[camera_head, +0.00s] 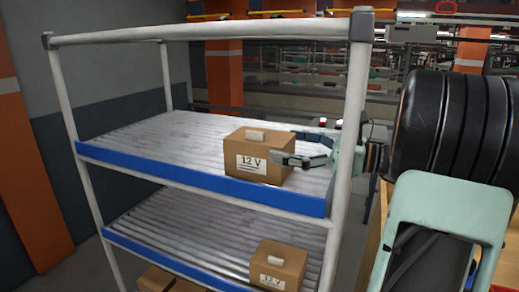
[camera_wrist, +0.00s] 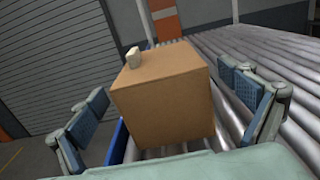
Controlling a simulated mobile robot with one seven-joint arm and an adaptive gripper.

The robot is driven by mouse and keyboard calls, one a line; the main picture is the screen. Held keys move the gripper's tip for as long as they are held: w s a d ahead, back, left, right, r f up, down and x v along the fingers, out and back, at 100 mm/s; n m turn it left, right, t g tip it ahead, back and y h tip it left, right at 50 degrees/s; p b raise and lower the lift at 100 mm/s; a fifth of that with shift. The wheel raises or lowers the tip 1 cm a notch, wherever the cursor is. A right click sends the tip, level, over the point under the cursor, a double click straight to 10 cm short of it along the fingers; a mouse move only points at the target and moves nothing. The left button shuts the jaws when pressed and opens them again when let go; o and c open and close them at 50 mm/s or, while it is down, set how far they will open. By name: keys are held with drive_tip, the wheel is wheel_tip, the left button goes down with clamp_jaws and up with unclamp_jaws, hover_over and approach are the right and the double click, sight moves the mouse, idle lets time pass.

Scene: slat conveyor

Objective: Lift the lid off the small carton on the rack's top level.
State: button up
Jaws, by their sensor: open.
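The small brown carton (camera_head: 280,170) stands upright on the rack's top level, near its right front corner, with a "12 V" label on its front. Its closed top is the lid (camera_head: 246,141), with a small pale knob (camera_head: 256,135). My gripper (camera_head: 298,148) is open at the carton's right side. In the wrist view the carton (camera_wrist: 165,105) lies ahead, between the spread fingers of my gripper (camera_wrist: 165,103), with the knob (camera_wrist: 134,58) on the top's far left part. I see no finger clearly touching the carton; the lid's seam is not clear.
The rack's blue front rail (camera_head: 200,178) runs below the carton. The right post (camera_head: 350,120) stands close to my gripper and arm. Another carton (camera_head: 277,265) with a knob stands on the lower level. The top level's rollers (camera_head: 150,140) are bare left of the carton.

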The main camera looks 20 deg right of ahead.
sight(260, 137)
drive_tip(key=x, duration=0.3)
drive_tip(key=p+x, duration=0.1)
drive_tip(key=x, duration=0.1)
drive_tip(key=shift+w+a+r, duration=0.2)
drive_tip(key=shift+a+r, duration=0.1)
drive_tip(key=shift+r, duration=0.15)
drive_tip(key=shift+w+a+f, duration=0.1)
drive_tip(key=shift+w+a, duration=0.15)
drive_tip(key=shift+w, duration=0.05)
drive_tip(key=c, duration=1.1)
drive_tip(key=shift+c, duration=0.2)
